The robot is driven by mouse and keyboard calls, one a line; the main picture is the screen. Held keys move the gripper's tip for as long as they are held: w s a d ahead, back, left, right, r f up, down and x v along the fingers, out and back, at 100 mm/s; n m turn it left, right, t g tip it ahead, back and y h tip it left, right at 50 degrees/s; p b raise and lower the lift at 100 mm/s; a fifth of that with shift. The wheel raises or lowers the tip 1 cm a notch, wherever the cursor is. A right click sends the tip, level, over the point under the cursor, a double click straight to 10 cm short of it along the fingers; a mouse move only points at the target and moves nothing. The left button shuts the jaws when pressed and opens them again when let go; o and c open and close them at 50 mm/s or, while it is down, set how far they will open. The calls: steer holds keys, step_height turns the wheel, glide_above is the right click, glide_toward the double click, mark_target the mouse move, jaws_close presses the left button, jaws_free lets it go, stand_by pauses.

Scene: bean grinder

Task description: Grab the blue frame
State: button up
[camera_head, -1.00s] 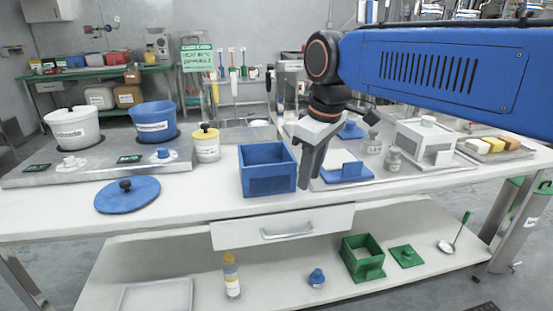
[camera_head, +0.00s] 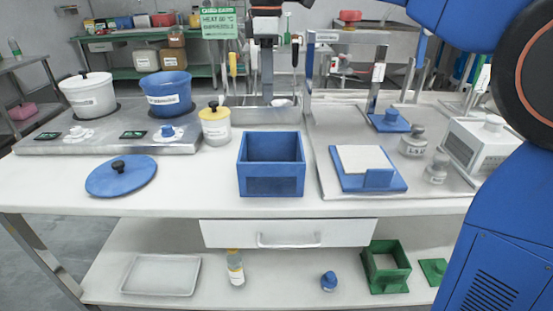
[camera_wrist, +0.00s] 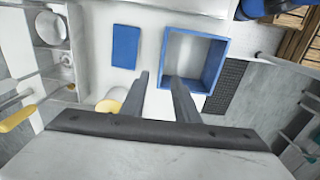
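The blue frame (camera_head: 271,186), a square, open-topped box, stands upright on the white worktop near the middle in the head view. Nothing is seen in it. In the wrist view a blue square frame (camera_wrist: 216,66) with a pale inside shows just above and right of my fingertips. My gripper (camera_wrist: 160,77) is open, with two dark fingers apart and nothing between them.
A blue round lid (camera_head: 121,175) and a yellow-lidded pot (camera_head: 215,127) are left of the frame. A steel tray (camera_head: 325,180) with a blue holder (camera_head: 378,178) and weights is close on its right. The worktop in front is clear. A green frame (camera_head: 386,282) sits on the lower shelf.

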glide_above(272, 145)
steer(key=f, duration=1.1)
steer(key=shift+w+a, duration=0.3)
steer(key=shift+w, duration=0.05)
steer(key=shift+s+d+f, duration=0.1)
steer(key=shift+d+f, duration=0.05)
steer(key=shift+f, duration=1.2)
steer(key=shift+s+d+f, duration=0.1)
steer(key=shift+d+f, duration=0.05)
steer(key=shift+f, duration=1.15)
jaws_close()
